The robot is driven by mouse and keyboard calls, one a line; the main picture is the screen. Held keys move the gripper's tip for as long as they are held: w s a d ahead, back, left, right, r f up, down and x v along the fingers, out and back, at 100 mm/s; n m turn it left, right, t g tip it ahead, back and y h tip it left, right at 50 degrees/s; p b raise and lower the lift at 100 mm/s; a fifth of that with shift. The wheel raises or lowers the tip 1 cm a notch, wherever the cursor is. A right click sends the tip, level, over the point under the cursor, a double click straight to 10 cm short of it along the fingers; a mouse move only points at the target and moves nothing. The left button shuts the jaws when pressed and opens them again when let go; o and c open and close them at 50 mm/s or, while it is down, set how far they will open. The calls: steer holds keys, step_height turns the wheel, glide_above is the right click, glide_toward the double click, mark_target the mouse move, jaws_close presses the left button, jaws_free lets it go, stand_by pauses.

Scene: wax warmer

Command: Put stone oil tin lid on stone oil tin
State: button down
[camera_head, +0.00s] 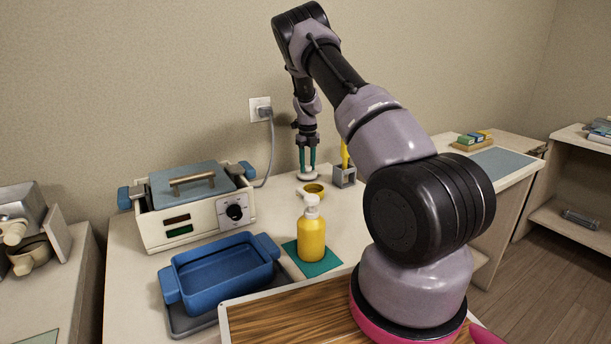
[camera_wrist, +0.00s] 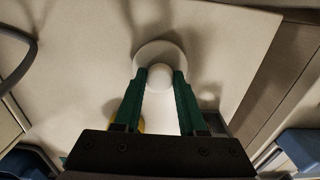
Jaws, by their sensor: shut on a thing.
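My gripper (camera_head: 308,172) points straight down at the back of the table, its green fingers shut on the round knob of a pale disc-shaped lid (camera_head: 303,178). In the wrist view the lid (camera_wrist: 172,49) shows as a white disc, with its knob between the fingertips (camera_wrist: 160,76). Whether the lid touches the table is hard to tell. A small, low, round yellow container (camera_head: 314,188), seemingly the stone oil tin, stands open just in front of the lid, which is apart from it. In the wrist view a yellow edge (camera_wrist: 141,126) shows, mostly hidden by the left finger.
A grey holder (camera_head: 344,178) with a yellow item stands close right of my gripper. A yellow pump bottle (camera_head: 311,234) on a green mat is in front. A cream warmer (camera_head: 190,208) and blue tray (camera_head: 222,269) are left. A cable runs from the wall outlet (camera_head: 260,109).

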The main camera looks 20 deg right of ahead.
steer(key=shift+r, duration=0.2)
stand_by(0.3)
steer(key=shift+r, duration=1.65)
steer(key=shift+r, duration=0.1)
steer(key=shift+r, duration=1.7)
steer(key=shift+s+a+f, duration=0.5)
steer(key=shift+s+f, duration=0.05)
steer(key=shift+s, duration=1.75)
steer(key=shift+s+a+f, duration=0.45)
steer(key=shift+s+f, duration=0.05)
steer(key=shift+s, duration=1.85)
steer(key=shift+s+a+f, duration=0.5)
steer(key=shift+s+f, duration=0.05)
steer(key=shift+s, duration=1.75)
steer(key=shift+f, duration=0.1)
steer(key=shift+f, duration=0.3)
steer(key=shift+f, duration=0.55)
